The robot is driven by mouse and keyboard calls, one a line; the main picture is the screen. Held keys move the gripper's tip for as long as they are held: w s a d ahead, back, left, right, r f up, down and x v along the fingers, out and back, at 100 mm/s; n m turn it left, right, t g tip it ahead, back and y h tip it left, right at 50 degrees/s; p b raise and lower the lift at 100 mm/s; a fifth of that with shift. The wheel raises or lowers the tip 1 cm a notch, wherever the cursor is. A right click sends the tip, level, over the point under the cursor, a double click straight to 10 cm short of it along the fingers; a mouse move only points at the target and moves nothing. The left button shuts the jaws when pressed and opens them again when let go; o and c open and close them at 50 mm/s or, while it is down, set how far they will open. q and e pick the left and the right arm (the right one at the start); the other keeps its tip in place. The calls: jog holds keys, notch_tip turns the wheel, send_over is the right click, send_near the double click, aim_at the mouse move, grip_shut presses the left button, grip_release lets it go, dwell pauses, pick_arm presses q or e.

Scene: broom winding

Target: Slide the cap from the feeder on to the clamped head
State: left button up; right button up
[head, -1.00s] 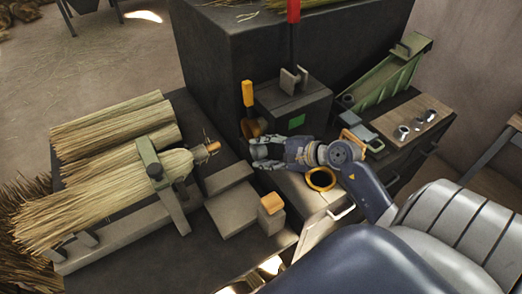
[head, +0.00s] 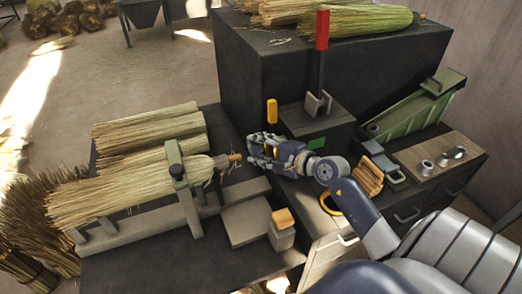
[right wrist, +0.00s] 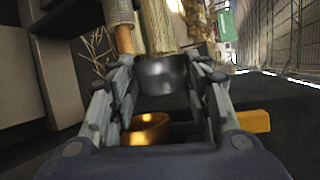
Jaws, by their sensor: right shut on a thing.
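The clamped head (head: 125,188) is a straw broom bundle lying in the clamp (head: 178,172), with its orange-brown stub (head: 235,157) pointing right. My right gripper (head: 252,147) is just right of this stub. In the right wrist view its fingers are shut on a dark grey ring-shaped cap (right wrist: 162,74). The stub (right wrist: 124,40) shows ahead and left of the cap, apart from it. The green sloping feeder (head: 415,108) stands at the right, with a grey cap (head: 373,130) at its lower end. My left gripper is not in view.
A copper-coloured ring (right wrist: 147,128) shows below my fingers in the wrist view. A yellow handle (head: 272,110) and a red-handled lever (head: 322,35) stand behind the gripper. A wooden board (head: 408,160) holds grey rings. A wood-topped block (head: 283,218) stands in front.

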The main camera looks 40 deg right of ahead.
aim_at(229, 162)
jog(key=shift+w+f+b, duration=0.3)
jog(key=shift+f+b, duration=0.05)
jog(key=shift+f, duration=0.2)
jog(key=shift+w+d+f, duration=0.1)
jog(key=shift+w+f, duration=0.05)
jog(key=shift+f, duration=0.1)
jog(key=shift+w+f+b, duration=0.3)
jog(key=shift+f+b, duration=0.05)
jog(key=shift+b, duration=0.25)
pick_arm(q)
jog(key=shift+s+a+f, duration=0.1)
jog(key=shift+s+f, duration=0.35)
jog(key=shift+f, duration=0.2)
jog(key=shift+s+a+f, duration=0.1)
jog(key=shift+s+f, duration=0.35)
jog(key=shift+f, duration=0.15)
pick_arm(e)
jog(key=shift+w+a+f, duration=0.75)
jog(key=shift+w+a, duration=0.05)
jog(key=shift+a, duration=0.4)
jog(key=shift+w+a+f, duration=0.7)
jog(key=shift+w+a, duration=0.05)
jog(key=shift+a, duration=0.5)
jog(key=shift+w+a+f, duration=0.75)
jog(key=shift+w+a, duration=0.05)
jog(key=shift+a, duration=0.4)
